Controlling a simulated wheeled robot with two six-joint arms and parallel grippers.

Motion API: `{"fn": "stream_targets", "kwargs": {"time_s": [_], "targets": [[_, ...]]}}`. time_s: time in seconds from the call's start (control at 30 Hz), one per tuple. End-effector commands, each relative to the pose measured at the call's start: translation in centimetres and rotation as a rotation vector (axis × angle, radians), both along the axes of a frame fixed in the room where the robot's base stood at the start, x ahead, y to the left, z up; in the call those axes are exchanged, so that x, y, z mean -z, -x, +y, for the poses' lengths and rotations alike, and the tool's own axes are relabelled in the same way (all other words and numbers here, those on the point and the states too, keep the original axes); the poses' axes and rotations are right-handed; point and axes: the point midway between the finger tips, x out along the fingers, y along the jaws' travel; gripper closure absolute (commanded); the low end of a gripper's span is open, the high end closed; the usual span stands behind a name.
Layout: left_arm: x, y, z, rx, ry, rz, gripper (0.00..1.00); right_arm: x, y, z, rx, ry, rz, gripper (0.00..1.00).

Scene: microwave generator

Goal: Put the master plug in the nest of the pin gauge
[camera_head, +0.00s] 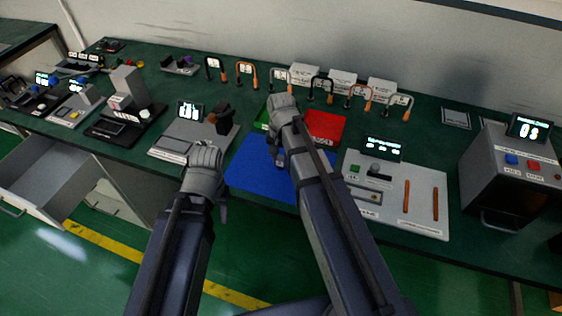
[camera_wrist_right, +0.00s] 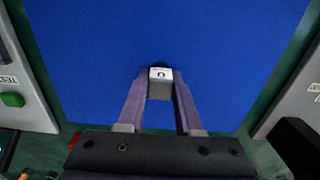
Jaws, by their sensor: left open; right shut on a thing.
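My right gripper (camera_head: 278,156) is over the far part of the blue mat. In the right wrist view its fingers (camera_wrist_right: 160,88) are shut on a small silver block (camera_wrist_right: 160,77) with a dark ring mark on its face; I cannot tell for sure that it is the master plug. The grey panel gauge (camera_head: 392,205) with a green button, a small display and two orange bars lies right of that gripper. A second gauge (camera_head: 180,146) with a display stands to the left. No readable label shows which is the pin gauge. My left gripper (camera_head: 221,208) is open near the bench's front edge.
The blue mat (camera_head: 244,184) has bare room, with a red mat (camera_head: 326,127) behind it. A grey box instrument (camera_head: 507,170) stands at the far right. Several orange and black U-shaped gauges line the back, before white boxes (camera_head: 342,80). An open drawer (camera_head: 42,190) juts out at left.

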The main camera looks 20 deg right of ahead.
Motion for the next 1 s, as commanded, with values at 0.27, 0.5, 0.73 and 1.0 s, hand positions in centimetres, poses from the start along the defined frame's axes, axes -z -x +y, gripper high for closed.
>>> {"fn": "stream_targets", "kwargs": {"time_s": [0.27,0.5,0.73,1.0], "targets": [[0.3,0.0,0.0,0.0,0.0,0.0,0.55,0.3,0.0,0.0,0.0,0.0,0.0,0.55],[0.3,0.0,0.0,0.0,0.0,0.0,0.55,0.3,0.0,0.0,0.0,0.0,0.0,0.36],[0.2,0.0,0.0,0.0,0.0,0.0,0.55,0.2,0.0,0.0,0.0,0.0,0.0,0.36],[-1.5,0.0,0.0,0.0,0.0,0.0,0.55,-1.5,0.0,0.0,0.0,0.0,0.0,0.36]]}}
